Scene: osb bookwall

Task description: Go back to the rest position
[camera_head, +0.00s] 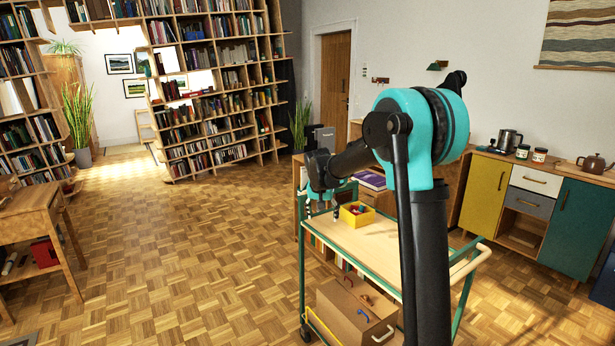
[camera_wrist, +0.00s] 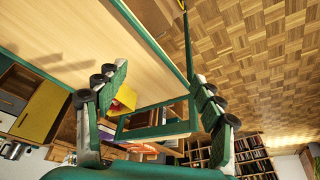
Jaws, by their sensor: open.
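My gripper (camera_head: 322,208) hangs at the end of my bent arm, over the far left end of a trolley (camera_head: 378,247) with a pale wooden top and green frame. In the wrist view my gripper (camera_wrist: 160,82) has its two dark green fingers spread wide, with nothing between them. The trolley top (camera_wrist: 130,42) fills the upper left of that view. A yellow box (camera_head: 357,214) with small red and blue things in it stands on the trolley, just right of my gripper in the head view.
A brown box (camera_head: 355,315) sits on the trolley's lower shelf. Cabinets (camera_head: 484,195) line the right wall, with a kettle (camera_head: 507,140) and teapot (camera_head: 594,164) on top. A bookwall (camera_head: 215,90) stands at the back. A wooden desk (camera_head: 35,215) is at left. Open parquet floor lies between.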

